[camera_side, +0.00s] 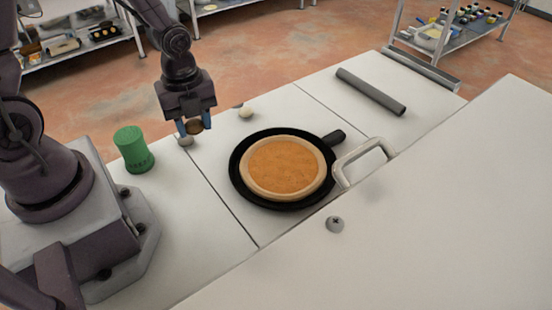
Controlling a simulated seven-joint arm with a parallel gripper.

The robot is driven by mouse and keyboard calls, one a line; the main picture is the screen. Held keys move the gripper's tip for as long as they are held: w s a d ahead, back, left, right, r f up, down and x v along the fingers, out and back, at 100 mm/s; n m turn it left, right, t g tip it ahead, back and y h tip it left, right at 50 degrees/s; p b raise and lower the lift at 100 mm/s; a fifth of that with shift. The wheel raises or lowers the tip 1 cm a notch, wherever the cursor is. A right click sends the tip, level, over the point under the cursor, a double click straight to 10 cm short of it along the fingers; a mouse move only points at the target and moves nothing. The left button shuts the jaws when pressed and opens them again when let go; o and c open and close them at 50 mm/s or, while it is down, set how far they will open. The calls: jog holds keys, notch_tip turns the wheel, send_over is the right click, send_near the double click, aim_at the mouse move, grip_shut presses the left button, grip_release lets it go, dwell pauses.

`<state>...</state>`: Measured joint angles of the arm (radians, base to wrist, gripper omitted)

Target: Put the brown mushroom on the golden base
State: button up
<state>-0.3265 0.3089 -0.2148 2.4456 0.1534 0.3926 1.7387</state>
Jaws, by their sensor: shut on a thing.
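The mushroom is small and round, partly hidden by the fingers, and seems to be held a little above the counter. The golden base (284,166) is a round, orange-gold disc with a paler rim. It lies in a black pan (236,181) at the middle of the counter, to the right of and nearer the camera than my gripper.
A small pale grey thing (185,141) sits just below my gripper. A pale round piece (246,113) lies behind the pan. A green canister (133,150) stands left. A dark grey cylinder (371,92) lies at the back right. A large white surface with a handle (362,158) fills the front right.

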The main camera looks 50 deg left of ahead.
jog(key=w+d+r+m, duration=0.15)
jog(key=w+d, duration=0.25)
jog(key=d, duration=0.6)
send_over(305, 174)
notch_tip(305, 174, down, 10)
jog(key=shift+s+r, duration=0.1)
jog(key=shift+f, duration=1.65)
jog(key=o, duration=1)
jog(key=shift+f, duration=0.15)
jog(key=shift+c, duration=0.2)
